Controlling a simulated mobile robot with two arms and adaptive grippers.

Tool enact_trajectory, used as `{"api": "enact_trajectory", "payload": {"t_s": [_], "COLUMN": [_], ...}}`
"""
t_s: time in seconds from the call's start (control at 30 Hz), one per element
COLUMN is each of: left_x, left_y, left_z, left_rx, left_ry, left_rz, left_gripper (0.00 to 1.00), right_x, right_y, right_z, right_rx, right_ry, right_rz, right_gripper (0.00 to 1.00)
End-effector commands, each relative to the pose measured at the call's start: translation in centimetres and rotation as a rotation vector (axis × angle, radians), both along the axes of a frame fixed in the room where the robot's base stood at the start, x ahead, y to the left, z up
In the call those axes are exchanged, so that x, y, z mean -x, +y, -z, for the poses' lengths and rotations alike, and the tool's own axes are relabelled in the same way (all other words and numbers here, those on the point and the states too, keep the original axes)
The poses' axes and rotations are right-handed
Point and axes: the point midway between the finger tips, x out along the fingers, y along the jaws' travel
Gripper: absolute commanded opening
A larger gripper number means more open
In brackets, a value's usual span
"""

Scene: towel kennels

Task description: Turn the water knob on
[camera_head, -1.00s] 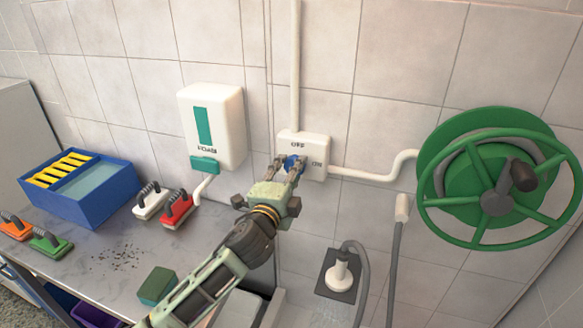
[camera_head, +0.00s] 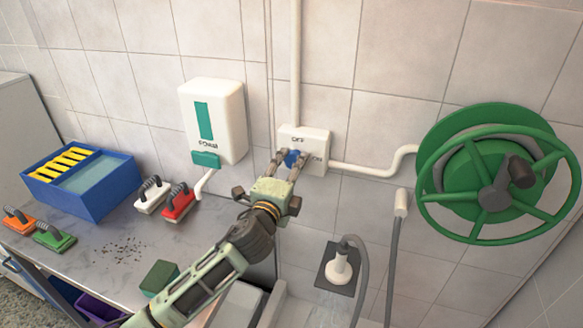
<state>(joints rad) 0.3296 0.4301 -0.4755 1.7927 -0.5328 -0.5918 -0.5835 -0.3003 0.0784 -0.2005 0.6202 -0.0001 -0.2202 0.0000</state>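The water knob (camera_head: 291,158) is small and blue, on a white wall box (camera_head: 318,146) marked OFF at the top and ON at the right. My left gripper (camera_head: 288,156) reaches up to it from below left. Its two fingers are spread, one on each side of the knob, close to or touching it. The fingers hide part of the knob, so I cannot tell which way it points or whether they grip it firmly. My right gripper is not in view.
A white foam dispenser (camera_head: 228,123) hangs left of the box. A green hose reel (camera_head: 460,185) is at the right. A blue bin (camera_head: 100,204) and several brushes, including a red one (camera_head: 178,204), sit on the counter (camera_head: 85,240) at the left.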

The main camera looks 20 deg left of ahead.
Motion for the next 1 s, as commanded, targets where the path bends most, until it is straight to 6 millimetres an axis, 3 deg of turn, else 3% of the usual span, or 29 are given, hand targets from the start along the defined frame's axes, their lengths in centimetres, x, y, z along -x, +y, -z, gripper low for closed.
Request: {"api": "enact_trajectory", "payload": {"t_s": [0.1,0.53,1.0], "left_x": [0.1,0.8,9.9], "left_y": [-0.1,0.0,0.3], "left_z": [0.4,-0.1,0.1], "left_rx": [0.001,0.002,0.002], "left_ry": [0.007,-0.003,0.002], "left_rz": [0.002,0.002,0.002], "left_gripper": [0.51,0.51,0.51], "right_x": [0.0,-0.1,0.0], "right_y": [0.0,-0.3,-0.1], "right_z": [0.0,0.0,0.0], "right_rx": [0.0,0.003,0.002], "right_ry": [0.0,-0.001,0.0], "right_rz": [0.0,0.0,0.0], "right_gripper": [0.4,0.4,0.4]}}
